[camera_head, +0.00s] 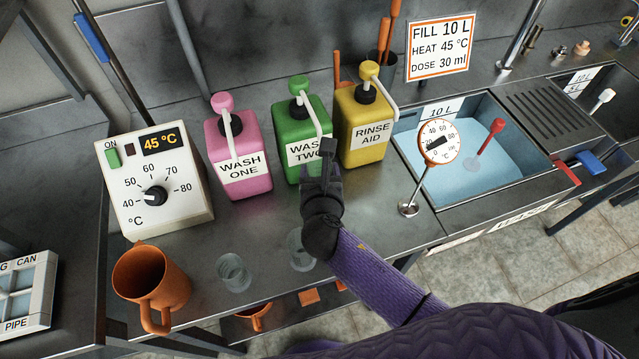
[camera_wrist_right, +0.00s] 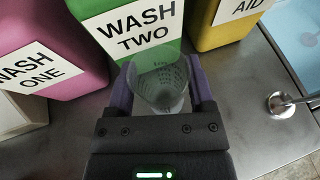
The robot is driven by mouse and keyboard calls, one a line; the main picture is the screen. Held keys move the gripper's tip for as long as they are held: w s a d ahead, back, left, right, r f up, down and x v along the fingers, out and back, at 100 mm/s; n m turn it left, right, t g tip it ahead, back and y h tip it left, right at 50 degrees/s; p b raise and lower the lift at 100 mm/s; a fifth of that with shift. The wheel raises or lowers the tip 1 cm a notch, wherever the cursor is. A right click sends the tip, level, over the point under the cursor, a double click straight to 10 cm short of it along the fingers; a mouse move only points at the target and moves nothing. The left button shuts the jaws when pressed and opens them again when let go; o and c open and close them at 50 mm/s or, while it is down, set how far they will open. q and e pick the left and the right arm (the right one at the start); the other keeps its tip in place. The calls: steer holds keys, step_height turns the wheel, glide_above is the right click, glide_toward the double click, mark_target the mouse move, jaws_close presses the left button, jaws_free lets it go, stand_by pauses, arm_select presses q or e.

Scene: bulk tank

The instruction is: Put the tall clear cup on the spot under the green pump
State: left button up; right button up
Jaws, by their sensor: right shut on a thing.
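The green pump bottle (camera_head: 288,130), labelled WASH TWO, stands between a pink and a yellow one. It fills the top middle of the right wrist view (camera_wrist_right: 110,15). My right gripper (camera_head: 323,165) is just in front of it, below its spout. In the right wrist view a clear cup (camera_wrist_right: 160,88) sits between its two purple fingers, and the gripper is shut on it. The cup's lower part is hidden, so I cannot tell whether it touches the counter. In the head view the gripper hides the cup. My left gripper is not in view.
Two other clear cups, one at left (camera_head: 233,272) and one near my right forearm (camera_head: 299,250), stand on the counter. An orange jug (camera_head: 150,285) is at the front left. A thermometer stand (camera_head: 409,208) and water-filled sink (camera_head: 455,185) are to the right.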

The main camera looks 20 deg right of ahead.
step_height(320, 180, down, 3)
steer(key=shift+r+b, duration=0.15)
steer(key=shift+b, duration=0.65)
steer(key=shift+r, duration=0.3)
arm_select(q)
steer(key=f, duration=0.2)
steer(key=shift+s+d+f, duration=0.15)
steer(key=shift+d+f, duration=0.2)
arm_select(e)
steer(key=shift+f, duration=0.1)
steer(key=o, duration=1.2)
arm_select(q)
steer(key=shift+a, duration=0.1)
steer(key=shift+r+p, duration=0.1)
steer(key=shift+p, duration=0.2)
